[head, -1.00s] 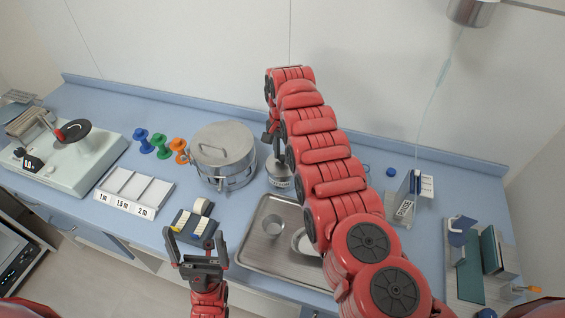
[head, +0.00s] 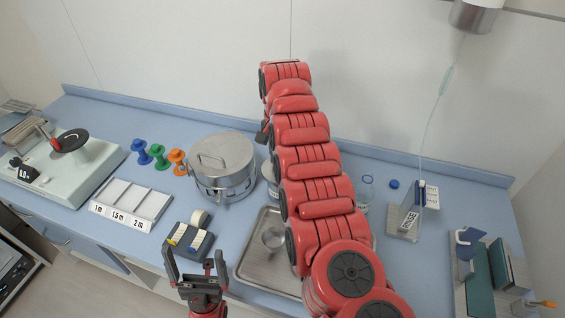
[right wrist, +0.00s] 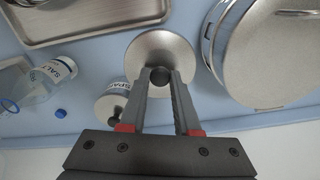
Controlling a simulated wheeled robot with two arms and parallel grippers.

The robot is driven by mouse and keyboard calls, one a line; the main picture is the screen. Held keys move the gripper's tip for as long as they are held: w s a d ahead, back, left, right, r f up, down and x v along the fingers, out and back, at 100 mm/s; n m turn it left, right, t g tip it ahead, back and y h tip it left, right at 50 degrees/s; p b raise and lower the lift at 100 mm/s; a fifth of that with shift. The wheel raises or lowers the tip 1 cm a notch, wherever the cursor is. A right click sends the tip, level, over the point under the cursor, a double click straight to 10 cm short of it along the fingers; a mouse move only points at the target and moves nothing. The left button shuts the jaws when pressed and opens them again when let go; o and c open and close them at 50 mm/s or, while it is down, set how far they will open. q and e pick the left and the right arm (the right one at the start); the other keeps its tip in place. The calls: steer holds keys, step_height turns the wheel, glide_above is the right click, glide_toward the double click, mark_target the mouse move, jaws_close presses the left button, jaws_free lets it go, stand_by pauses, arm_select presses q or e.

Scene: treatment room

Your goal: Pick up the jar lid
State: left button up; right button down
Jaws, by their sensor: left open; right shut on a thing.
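The jar lid (right wrist: 150,48), a round metal disc with a dark knob, shows in the right wrist view. My right gripper (right wrist: 160,76) is shut on its knob. A jar (right wrist: 108,103) with a label starting "SPAC" stands beside the lid in that picture, partly covered by my finger. In the head view my right arm hides the lid and right gripper; only a sliver of the jar (head: 269,170) shows. My left gripper (head: 195,258) is open and empty, in front of the counter edge near a small dark rack (head: 177,240).
A large lidded metal pot (head: 222,170) stands left of my right arm. A steel tray (head: 250,262) holds a metal cup (head: 272,237). A salt bottle (right wrist: 50,78) and blue cap (right wrist: 61,113) stand nearby. Coloured spools (head: 158,154) and a compartment tray (head: 132,205) are left.

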steer(key=s+a+b, duration=0.2)
steer(key=s, duration=0.1)
steer(key=shift+s+a+f, duration=0.15)
steer(key=shift+f, duration=0.05)
steer(key=s+a+r+b, duration=0.2)
steer(key=s+a, duration=0.4)
steer(key=s, duration=0.2)
steer(key=p, duration=0.8)
glide_toward(271, 176)
steer(key=shift+w+a+f, duration=0.1)
steer(key=shift+a+f, duration=0.1)
steer(key=shift+a, duration=0.35)
steer(key=shift+w+a+f, duration=0.1)
steer(key=shift+a+f, duration=0.05)
steer(key=shift+a, duration=0.4)
steer(key=w+d+p, duration=0.2)
steer(key=d+p, duration=0.1)
steer(key=w+d+f+p, duration=0.1)
steer(key=d+p, duration=0.1)
steer(key=shift+w+d, duration=0.1)
steer(key=shift+w, duration=0.2)
steer(key=shift+d+f, duration=0.15)
steer(key=shift+f, duration=0.05)
steer(key=shift+w+f, duration=0.1)
steer(key=shift+f, duration=0.9)
step_height(271, 176, down, 3)
steer(key=shift+r+b, duration=0.1)
steer(key=shift+b, duration=0.95)
steer(key=shift+f+b, duration=0.65)
steer(key=shift+f, duration=0.2)
